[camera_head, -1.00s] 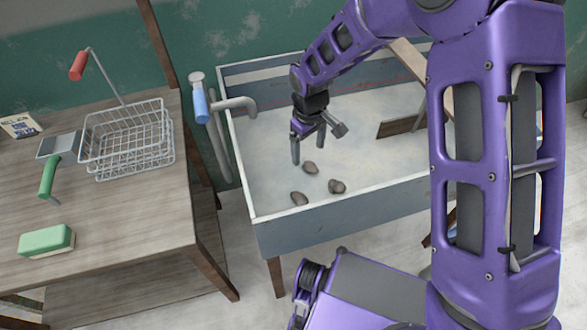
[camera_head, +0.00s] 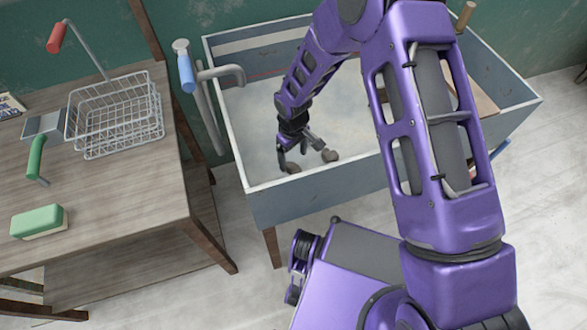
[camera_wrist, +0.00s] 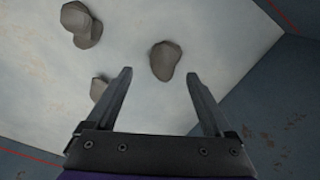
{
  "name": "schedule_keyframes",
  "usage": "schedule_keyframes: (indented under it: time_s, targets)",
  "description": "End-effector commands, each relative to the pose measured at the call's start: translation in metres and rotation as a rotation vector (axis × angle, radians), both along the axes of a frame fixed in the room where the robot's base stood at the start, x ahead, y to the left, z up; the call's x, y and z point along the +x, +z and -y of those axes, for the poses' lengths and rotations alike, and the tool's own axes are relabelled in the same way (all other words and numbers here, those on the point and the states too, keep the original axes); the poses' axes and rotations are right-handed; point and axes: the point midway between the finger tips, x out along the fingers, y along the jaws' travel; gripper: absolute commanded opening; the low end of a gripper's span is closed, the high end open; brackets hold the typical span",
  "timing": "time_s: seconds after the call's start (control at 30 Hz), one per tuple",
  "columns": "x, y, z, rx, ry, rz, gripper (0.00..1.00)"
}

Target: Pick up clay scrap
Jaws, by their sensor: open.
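Several grey-brown clay scraps lie on the pale floor of a blue-grey walled trough (camera_head: 330,194). In the wrist view, one rounded scrap (camera_wrist: 165,60) lies between and slightly beyond my fingertips, apart from both. A smaller scrap (camera_wrist: 98,88) is partly hidden by the left finger. Two more lumps, touching or overlapping in this view (camera_wrist: 82,24), lie at upper left. In the head view, scraps show below my gripper (camera_head: 292,167) and to its right (camera_head: 330,156). My gripper (camera_head: 292,157) is open and empty, pointing down low inside the trough; it also shows in the wrist view (camera_wrist: 158,74).
The trough's wall (camera_wrist: 275,105) stands close on the right in the wrist view. A blue-handled pipe fixture (camera_head: 186,72) stands at the trough's left. A wooden table (camera_head: 110,205) to the left carries a wire basket (camera_head: 115,115), a green-and-white block (camera_head: 39,222) and a green-handled tool (camera_head: 36,157).

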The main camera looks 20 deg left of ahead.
Motion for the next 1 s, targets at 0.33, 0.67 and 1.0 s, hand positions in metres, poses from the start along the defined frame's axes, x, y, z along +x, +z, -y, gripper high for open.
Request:
schedule_keyframes:
  time_s: [0.33,0.67,1.0]
  targets:
    - [-0.003,-0.040,-0.004,0.000,0.001,0.000,0.86]
    - [-0.003,-0.040,-0.004,0.000,0.001,0.000,0.63]
    - [-0.003,-0.040,-0.004,0.000,0.001,0.000,0.02]
